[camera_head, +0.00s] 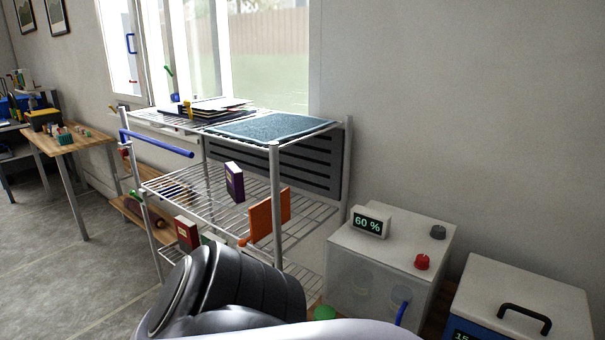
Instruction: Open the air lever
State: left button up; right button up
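No part is labelled as the air lever, so I cannot tell which one it is. A long blue bar-shaped handle (157,143) sticks out along the left side of the wire rack. A smaller blue lever (402,312) shows low on the front of the white box (386,229), partly cut off by my arm. A blue handle (130,43) is on the window frame. A dark, rounded link of my arm fills the bottom middle and hides part of the rack and box. Neither gripper's fingers are in view.
The wire rack (275,201) holds a blue-grey mat (269,127), a purple book (234,182) and an orange book (269,214). The white box carries a "60 %" display (370,222) and a red knob (422,262). A second box (522,300) stands right. Floor at left is clear.

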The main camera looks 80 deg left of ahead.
aim_at(131, 193)
jog(key=u, duration=3.6)
jog(key=i+j+z, duration=0.25)
jog(key=i+j, duration=0.3)
jog(key=i+j+z, duration=0.15)
jog(key=i+j, duration=0.2)
jog(key=i+j+z, duration=0.1)
jog(key=i+j, duration=0.25)
jog(key=i+j+z, duration=0.15)
jog(key=i+j, duration=0.15)
jog(key=i+j+z, duration=0.15)
jog(key=j, duration=0.3)
jog(key=i+j+z, duration=0.1)
jog(key=i+j, duration=0.25)
jog(key=i+j+z, duration=0.15)
jog(key=j, duration=0.4)
